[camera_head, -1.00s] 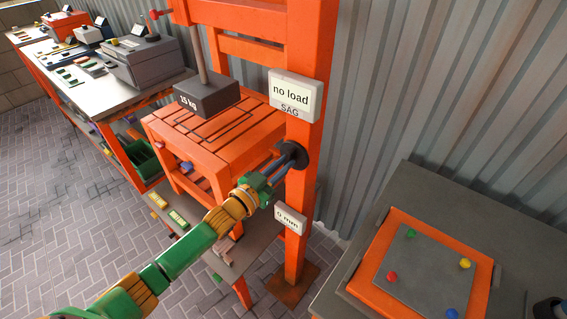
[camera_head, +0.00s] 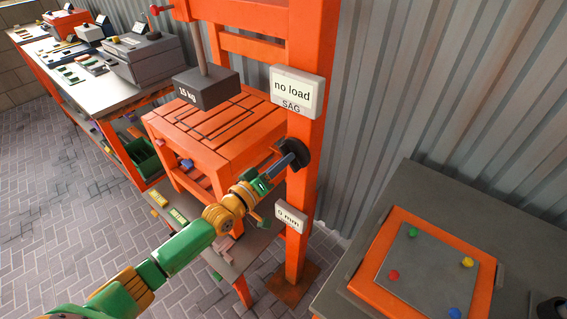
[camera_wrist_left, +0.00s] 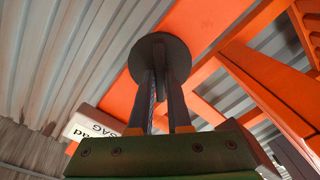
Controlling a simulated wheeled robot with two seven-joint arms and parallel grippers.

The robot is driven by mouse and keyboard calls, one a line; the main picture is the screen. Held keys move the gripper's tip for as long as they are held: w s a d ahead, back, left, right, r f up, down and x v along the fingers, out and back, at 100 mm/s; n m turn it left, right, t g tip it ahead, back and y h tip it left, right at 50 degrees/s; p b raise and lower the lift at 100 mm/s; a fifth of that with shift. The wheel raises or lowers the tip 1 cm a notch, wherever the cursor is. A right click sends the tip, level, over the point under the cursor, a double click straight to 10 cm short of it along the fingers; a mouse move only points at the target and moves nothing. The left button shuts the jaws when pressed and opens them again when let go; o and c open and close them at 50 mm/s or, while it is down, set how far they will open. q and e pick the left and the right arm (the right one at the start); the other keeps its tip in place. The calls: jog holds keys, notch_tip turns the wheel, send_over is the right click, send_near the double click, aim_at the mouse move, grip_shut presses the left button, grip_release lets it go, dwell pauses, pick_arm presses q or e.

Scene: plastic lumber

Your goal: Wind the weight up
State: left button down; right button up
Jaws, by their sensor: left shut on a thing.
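The dark grey 15 kg weight (camera_head: 206,90) hangs from a rod above the orange slatted stand (camera_head: 225,125), with a gap under it. A dark round crank disc (camera_head: 299,153) sits on the side of the orange upright post (camera_head: 303,190). My left gripper (camera_head: 287,160) reaches it from the lower left. In the left wrist view the disc (camera_wrist_left: 159,60) faces me, and my left gripper (camera_wrist_left: 160,95) is shut on the handle (camera_wrist_left: 159,72) that sticks out of it. The fingers partly hide the handle. My right gripper is not in view.
A "no load SAG" sign (camera_head: 297,93) and a "0 mm" sign (camera_head: 291,217) are on the post near my left arm. A grey table (camera_head: 415,180) with an orange-framed plate (camera_head: 440,262) stands at the right. A bench (camera_head: 100,83) with machines is at the back left.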

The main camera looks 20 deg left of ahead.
pick_arm(q)
jog(key=shift+f+n+b, duration=0.15)
jog(key=shift+n+b, duration=0.35)
jog(key=shift+n, duration=1.65)
jog(key=shift+f+n+b, duration=0.1)
jog(key=shift+n+b, duration=0.4)
jog(key=shift+n, duration=1.65)
jog(key=c, duration=0.9)
grip_release()
jog(key=v, duration=0.7)
jog(key=shift+r, duration=0.1)
